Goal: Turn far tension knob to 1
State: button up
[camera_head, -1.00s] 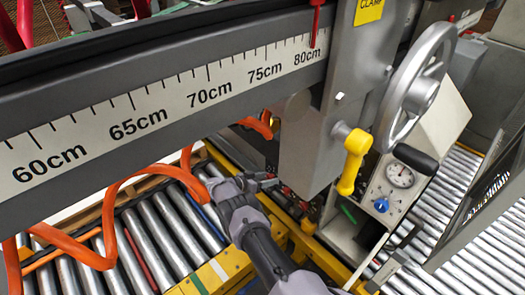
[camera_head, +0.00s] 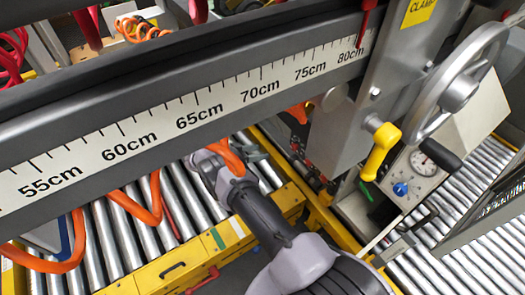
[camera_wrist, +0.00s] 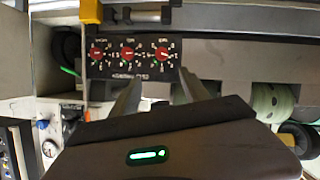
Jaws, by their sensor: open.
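In the wrist view a black panel (camera_wrist: 130,68) carries three red knobs in a row: a left knob (camera_wrist: 96,54), a middle knob (camera_wrist: 128,53) and a right knob (camera_wrist: 162,54). Small white marks ring each knob, but the labels are too blurred to read, so I cannot tell which is the far tension knob. My gripper (camera_wrist: 160,82) is open and empty. Its two fingers point toward the panel, below the middle and right knobs, and touch no knob that I can see. In the head view the beam partly hides the gripper area.
A grey beam with a centimetre scale (camera_head: 190,105) crosses above my arm. A yellow handle (camera_head: 381,148), a handwheel (camera_head: 458,85) and a gauge box with a blue knob (camera_head: 400,189) stand at right. Orange hoses (camera_head: 148,200) hang over the rollers. A yellow part (camera_wrist: 88,12) sits above the left knob.

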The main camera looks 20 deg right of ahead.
jog(key=m+t+b, duration=0.2)
jog(key=m+b, duration=0.1)
jog(key=b, duration=0.1)
send_near(292, 148)
jog(key=x, duration=0.8)
jog(key=shift+s+d, duration=0.1)
jog(key=shift+s, duration=0.05)
jog(key=shift+d+f+b, duration=0.1)
jog(key=shift+d+b, duration=0.2)
jog(key=shift+d, duration=0.25)
